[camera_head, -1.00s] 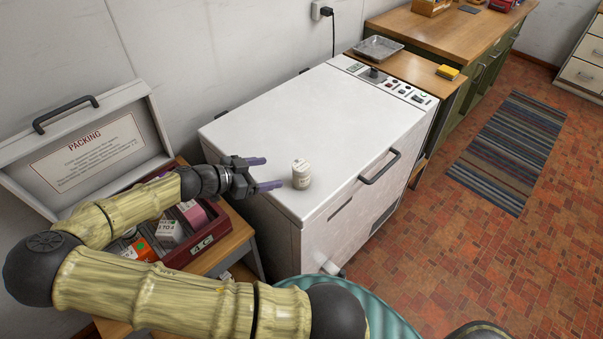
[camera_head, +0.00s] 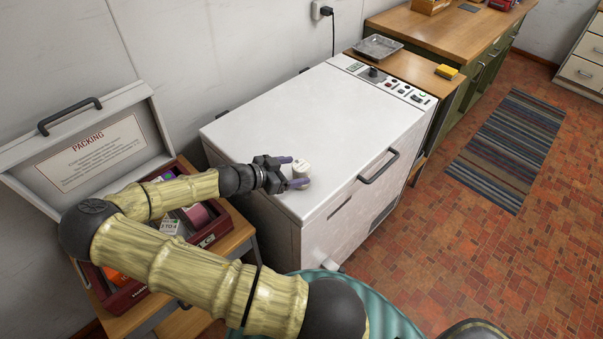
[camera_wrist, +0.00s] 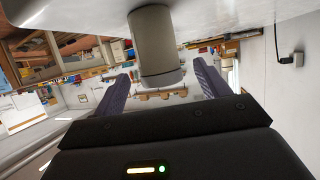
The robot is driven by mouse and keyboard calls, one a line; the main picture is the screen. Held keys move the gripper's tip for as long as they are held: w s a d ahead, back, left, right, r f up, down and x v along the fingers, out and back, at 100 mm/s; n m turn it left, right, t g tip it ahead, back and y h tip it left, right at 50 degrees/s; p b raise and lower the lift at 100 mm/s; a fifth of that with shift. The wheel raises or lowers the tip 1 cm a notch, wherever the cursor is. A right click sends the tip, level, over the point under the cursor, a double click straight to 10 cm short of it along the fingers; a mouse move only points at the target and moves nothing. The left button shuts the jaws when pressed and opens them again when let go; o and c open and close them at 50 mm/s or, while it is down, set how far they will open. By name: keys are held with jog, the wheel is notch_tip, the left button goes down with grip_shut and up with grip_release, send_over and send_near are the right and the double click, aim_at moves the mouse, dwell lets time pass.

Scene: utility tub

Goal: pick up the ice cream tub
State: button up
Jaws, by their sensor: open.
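The ice cream tub (camera_head: 302,167) is a small pale cylinder standing on the white lid of the chest freezer (camera_head: 290,120), near its front left corner. My gripper (camera_head: 294,172) is open, with its two purple fingers reaching to either side of the tub. In the head view the near finger covers part of the tub. In the wrist view the tub (camera_wrist: 153,45) stands between the two fingers (camera_wrist: 160,85), with a visible gap on each side. The fingers do not appear to touch it.
A red box (camera_head: 215,233) with an open lid marked PACKING (camera_head: 90,150) holds several packets at the left. The freezer lid behind the tub is clear.

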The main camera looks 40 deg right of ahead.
jog(key=x, duration=0.3)
jog(key=shift+d+f+p, duration=0.15)
jog(key=shift+f+p, duration=0.05)
jog(key=shift+p, duration=0.1)
jog(key=c, duration=1.2)
jog(key=shift+o, duration=0.2)
jog(key=shift+r, duration=0.1)
